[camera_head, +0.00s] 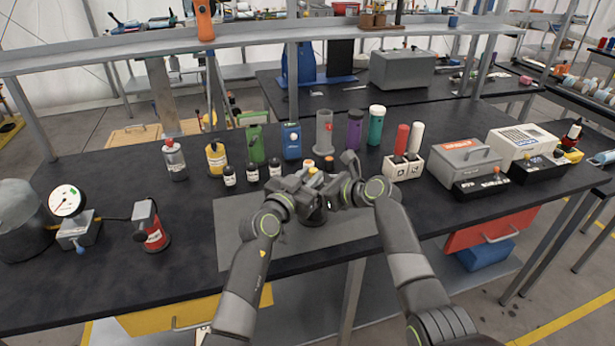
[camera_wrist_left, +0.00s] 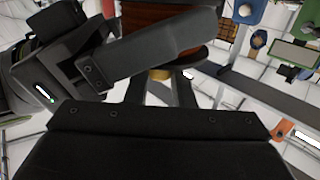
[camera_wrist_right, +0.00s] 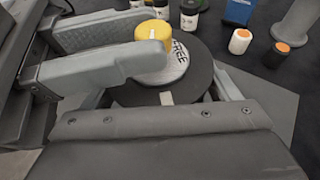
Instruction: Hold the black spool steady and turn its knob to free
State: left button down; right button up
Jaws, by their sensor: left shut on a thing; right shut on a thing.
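The black spool (camera_head: 316,217) stands on the grey mat (camera_head: 234,240), mostly hidden by my grippers in the head view. In the right wrist view its round black flange (camera_wrist_right: 207,85) carries a white mark, and a pale dial (camera_wrist_right: 178,66) reads FREE. The yellow knob (camera_wrist_right: 152,30) sits above the dial. My right gripper (camera_wrist_right: 155,43) is shut on the knob from above the flange. My left gripper (camera_head: 306,196) is shut on the spool's side. In the left wrist view a brown-red part of the spool (camera_wrist_left: 150,16) shows behind a finger; the contact is partly hidden.
The mat's front is clear.

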pick_arm(q)
jog(key=shift+f+n+y, duration=0.2)
jog(key=shift+n+y, duration=0.1)
dwell(0.4)
jog(key=c, duration=1.3)
grip_release()
jog(key=shift+o, duration=0.3)
jog(key=shift+r, duration=0.1)
jog(key=shift+h, duration=0.5)
jog(key=shift+w+a+m+g+h, duration=0.1)
jog(key=shift+a+m+g+h, duration=0.05)
jog(key=shift+m+g+h, duration=0.55)
jog(key=shift+w+a+m+g+h, duration=0.1)
jog(key=shift+w+m+g+h, duration=0.05)
jog(key=shift+m+g+h, duration=0.55)
jog(key=shift+w+a+m+g+h, duration=0.15)
jog(key=shift+m+g+h, duration=0.35)
jog(key=shift+m+h, duration=0.35)
jog(key=shift+w+a+r+m+g+h, duration=0.1)
jog(key=shift+a+m+g+h, duration=0.1)
jog(key=shift+m+g+h, duration=0.75)
jog(key=v, duration=1.2)
